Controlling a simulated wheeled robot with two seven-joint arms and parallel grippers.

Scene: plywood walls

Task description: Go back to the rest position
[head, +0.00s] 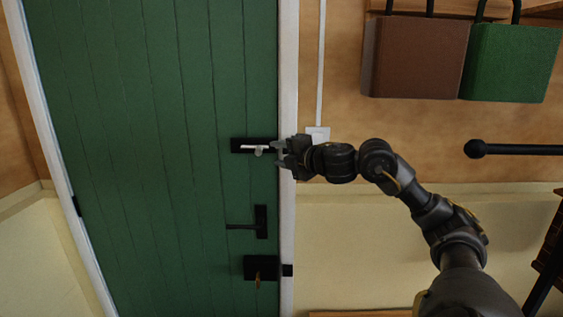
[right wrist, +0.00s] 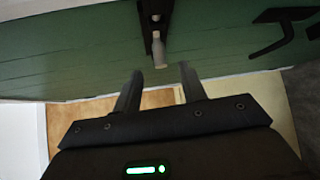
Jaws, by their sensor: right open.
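My right gripper (head: 282,152) is at the right edge of the green door (head: 150,130), beside the slide bolt (head: 257,148) with its pale bar and knob. In the right wrist view the gripper (right wrist: 158,85) is open, with its two dark fingers apart. The bolt's pale knob (right wrist: 160,55) stands ahead of the gap between the fingertips, and nothing is held. Whether a finger touches the bolt I cannot tell. The right arm reaches in from the lower right. My left gripper is not in view.
A black lever handle (head: 258,222) and a black lock with a key (head: 261,268) are below the bolt. A white frame (head: 289,70) edges the door. A brown bag (head: 418,56) and a green bag (head: 510,62) hang at upper right. A black bar (head: 515,149) juts from the right.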

